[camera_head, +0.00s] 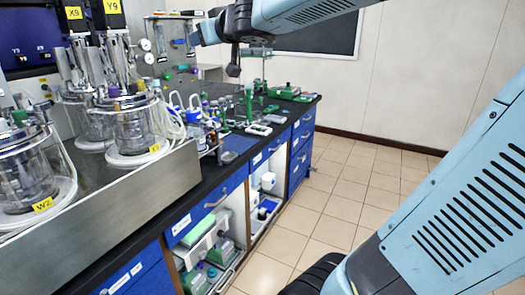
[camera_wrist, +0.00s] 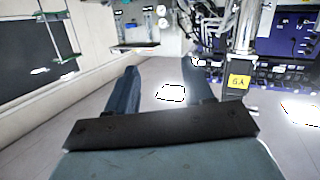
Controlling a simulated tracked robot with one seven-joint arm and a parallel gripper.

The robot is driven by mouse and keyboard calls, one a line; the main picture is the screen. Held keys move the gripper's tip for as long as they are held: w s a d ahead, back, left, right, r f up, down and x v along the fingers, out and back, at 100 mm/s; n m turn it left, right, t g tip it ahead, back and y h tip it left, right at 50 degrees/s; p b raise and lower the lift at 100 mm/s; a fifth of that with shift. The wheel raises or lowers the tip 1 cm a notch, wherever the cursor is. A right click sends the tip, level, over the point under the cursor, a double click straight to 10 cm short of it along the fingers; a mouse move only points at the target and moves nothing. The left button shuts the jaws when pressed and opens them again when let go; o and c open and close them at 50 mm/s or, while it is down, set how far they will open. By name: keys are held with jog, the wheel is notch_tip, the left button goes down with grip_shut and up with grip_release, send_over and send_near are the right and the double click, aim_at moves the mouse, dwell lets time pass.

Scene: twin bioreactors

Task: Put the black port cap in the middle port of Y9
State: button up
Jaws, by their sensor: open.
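The Y9 label (camera_head: 112,6) is yellow, at the top left of the head view, above a glass bioreactor vessel (camera_head: 131,130) with metal fittings and coloured caps on its lid. The label also shows upside down in the wrist view (camera_wrist: 239,81). I cannot make out the middle port. I cannot pick out the black port cap in either view. My gripper (camera_wrist: 163,72) is open, with two dark fingers apart and nothing visible between them. In the head view my arm reaches in from the top, its end above the far bench, apart from the vessels.
The X9 label (camera_head: 73,12) marks a neighbouring vessel, and a vessel tagged W2 (camera_head: 25,175) stands nearer. A metal tray wall (camera_head: 120,215) fronts them. Bottles, green racks (camera_head: 285,91) and tools crowd the far black bench. The tiled floor (camera_head: 335,190) beside the bench is clear.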

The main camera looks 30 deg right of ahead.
jog(key=s+d+f+m+g+h, duration=0.2)
jog(key=s+d+f+m+h, duration=0.1)
jog(key=s+d+f+h, duration=0.3)
jog(key=s+a+f+g+y, duration=0.1)
jog(key=s+f+g, duration=0.3)
jog(key=s+f, duration=0.3)
jog(key=s+a+f+g+y, duration=0.2)
jog(key=s+f+g, duration=0.2)
jog(key=s+f, duration=0.3)
jog(key=s, duration=0.4)
jog(key=shift+s+a+f, duration=0.15)
jog(key=shift+s+f, duration=0.05)
jog(key=shift+s, duration=0.15)
dwell(0.5)
jog(key=shift+c, duration=0.3)
